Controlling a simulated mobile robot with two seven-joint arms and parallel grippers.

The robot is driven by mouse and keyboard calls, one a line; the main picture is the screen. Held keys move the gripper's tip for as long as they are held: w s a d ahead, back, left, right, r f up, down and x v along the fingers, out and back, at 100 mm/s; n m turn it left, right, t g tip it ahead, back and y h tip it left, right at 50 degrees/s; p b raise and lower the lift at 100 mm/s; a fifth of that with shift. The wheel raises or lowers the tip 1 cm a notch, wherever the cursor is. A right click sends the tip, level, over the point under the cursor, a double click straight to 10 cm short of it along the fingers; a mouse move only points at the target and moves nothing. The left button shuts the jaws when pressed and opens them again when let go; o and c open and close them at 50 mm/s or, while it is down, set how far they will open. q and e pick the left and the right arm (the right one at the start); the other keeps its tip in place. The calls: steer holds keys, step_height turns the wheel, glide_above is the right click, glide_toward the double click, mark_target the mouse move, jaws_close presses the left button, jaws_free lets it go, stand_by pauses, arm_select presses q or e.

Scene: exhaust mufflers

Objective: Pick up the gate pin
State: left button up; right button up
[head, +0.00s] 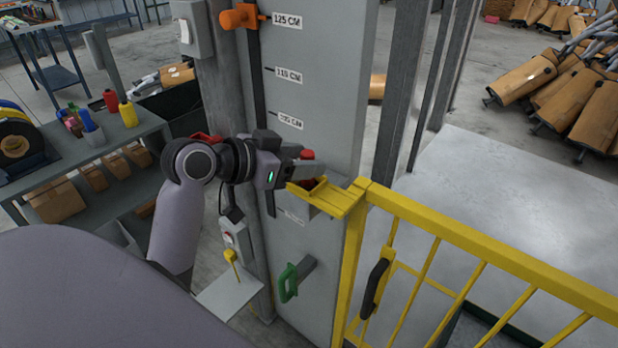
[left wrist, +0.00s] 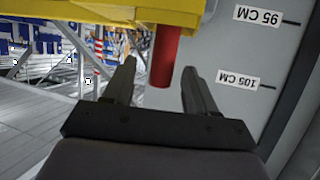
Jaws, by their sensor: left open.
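The gate pin, a red cylinder (left wrist: 162,55), stands in the yellow bracket (left wrist: 150,14) on the grey post. In the left wrist view, which looks upside down, its free end lies between the two dark fingertips, with a visible gap on each side. In the head view a bit of its red (head: 307,154) shows behind the fingers, and the yellow bracket (head: 345,203) is just below. My left gripper (head: 308,168) is open around the pin; the fingers hide the pin's middle in the head view. My right gripper is not in view.
The grey post (head: 330,75) with height labels stands close beside the gripper. An orange knob (head: 243,16) is above and a green handle (head: 290,283) below. The yellow gate (head: 480,240) extends right. A shelf (head: 95,160) with bottles and boxes is left.

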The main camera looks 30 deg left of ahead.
arm_select(q)
steer(key=shift+x, duration=1.95)
steer(key=shift+f, duration=0.15)
jaws_close()
